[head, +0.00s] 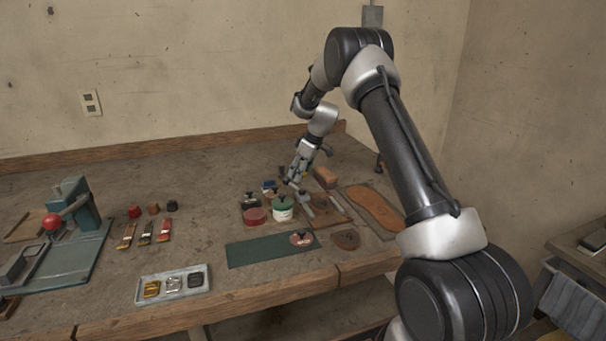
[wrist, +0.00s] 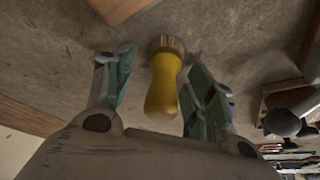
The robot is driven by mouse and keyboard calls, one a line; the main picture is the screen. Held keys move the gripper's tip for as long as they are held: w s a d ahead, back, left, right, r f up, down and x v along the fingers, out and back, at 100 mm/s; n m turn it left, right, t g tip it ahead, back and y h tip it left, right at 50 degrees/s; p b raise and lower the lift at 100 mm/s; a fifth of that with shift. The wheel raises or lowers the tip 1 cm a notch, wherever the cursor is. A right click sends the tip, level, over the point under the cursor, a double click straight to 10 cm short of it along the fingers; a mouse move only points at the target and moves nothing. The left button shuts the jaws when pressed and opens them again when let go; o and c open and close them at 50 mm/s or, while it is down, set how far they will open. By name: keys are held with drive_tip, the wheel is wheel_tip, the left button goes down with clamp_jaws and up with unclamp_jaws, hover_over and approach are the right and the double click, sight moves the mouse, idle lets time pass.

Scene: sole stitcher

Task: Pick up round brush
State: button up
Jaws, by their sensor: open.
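The round brush (wrist: 163,88) shows in the wrist view as a yellow handle with a brown-gold round end. It lies between the two spread fingers of my gripper (wrist: 160,62), and I see a gap between it and the left finger. The right finger is close beside it, and I cannot tell whether they touch. In the head view my gripper (head: 299,180) is low over the back right of the workbench, and its fingers mostly hide the brush there.
A brown block (head: 325,177) and a leather sole (head: 375,208) lie right of my gripper. A white-and-green jar (head: 283,210) and a red tin (head: 255,217) stand in front. A green mat (head: 262,250) and a grey tray (head: 142,293) are nearer.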

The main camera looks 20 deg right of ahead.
drive_tip(key=c, duration=1)
wheel_tip(320, 180, up, 10)
